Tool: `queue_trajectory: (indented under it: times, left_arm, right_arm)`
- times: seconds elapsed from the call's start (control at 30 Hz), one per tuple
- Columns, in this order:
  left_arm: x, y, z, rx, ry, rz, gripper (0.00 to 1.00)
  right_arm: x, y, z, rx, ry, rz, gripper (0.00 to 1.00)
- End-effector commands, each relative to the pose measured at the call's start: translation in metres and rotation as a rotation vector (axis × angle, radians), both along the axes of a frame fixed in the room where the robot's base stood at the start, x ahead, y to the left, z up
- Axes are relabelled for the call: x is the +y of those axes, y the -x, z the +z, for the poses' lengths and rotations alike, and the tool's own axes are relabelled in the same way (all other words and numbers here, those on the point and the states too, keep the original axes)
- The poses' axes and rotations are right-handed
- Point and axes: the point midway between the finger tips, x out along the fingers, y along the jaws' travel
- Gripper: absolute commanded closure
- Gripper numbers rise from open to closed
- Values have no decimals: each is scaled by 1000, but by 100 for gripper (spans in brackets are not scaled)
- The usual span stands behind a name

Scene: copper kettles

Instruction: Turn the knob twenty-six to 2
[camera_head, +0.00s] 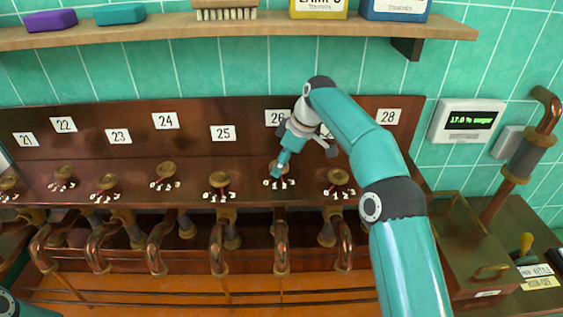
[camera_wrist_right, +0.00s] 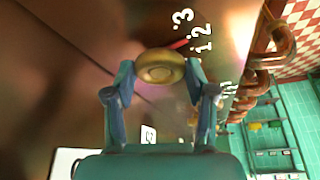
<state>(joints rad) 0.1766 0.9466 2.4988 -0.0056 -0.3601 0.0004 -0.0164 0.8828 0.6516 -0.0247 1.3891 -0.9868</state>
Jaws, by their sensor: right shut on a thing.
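The knob twenty-six (camera_head: 287,168) is a small brass knob on the brown panel below the label 26 (camera_head: 277,118). Its dial plate with small digits shows just below it. My right gripper (camera_head: 282,163) reaches down to this knob and partly covers it. In the right wrist view the brass knob (camera_wrist_right: 160,68) sits between the two blue fingers of my right gripper (camera_wrist_right: 159,75), which are shut on it. A red pointer (camera_wrist_right: 179,44) sticks out from the knob, roughly towards the 2 (camera_wrist_right: 199,31), between the 3 and the 1. My left gripper is out of view.
Similar knobs stand on both sides, such as the one by label 25 (camera_head: 220,180) and the one at right (camera_head: 338,177). Copper pipes (camera_head: 281,245) run below. A shelf (camera_head: 240,30) hangs above. A display (camera_head: 467,120) reads about 17.0 % sugar.

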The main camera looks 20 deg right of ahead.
Motion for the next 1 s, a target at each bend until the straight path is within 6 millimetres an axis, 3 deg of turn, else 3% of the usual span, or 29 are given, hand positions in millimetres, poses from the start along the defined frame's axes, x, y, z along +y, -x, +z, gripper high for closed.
queue_trajectory:
  times: [0.03, 0.07, 0.2, 0.6, 1.0]
  left_arm:
    - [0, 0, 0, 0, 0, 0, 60]
    - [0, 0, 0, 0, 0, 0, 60]
    - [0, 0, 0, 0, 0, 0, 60]
    - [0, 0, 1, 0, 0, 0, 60]
    - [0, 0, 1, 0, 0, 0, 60]
  right_arm:
    - [-1, -1, 2, -6, 2, -2, 80]
    - [-1, -1, 2, -5, 1, -3, 42]
    - [-1, -1, 1, -5, 1, -3, 20]
    - [-1, 0, 4, -3, 1, -2, 20]
    - [-15, 8, 41, -6, 0, -4, 20]
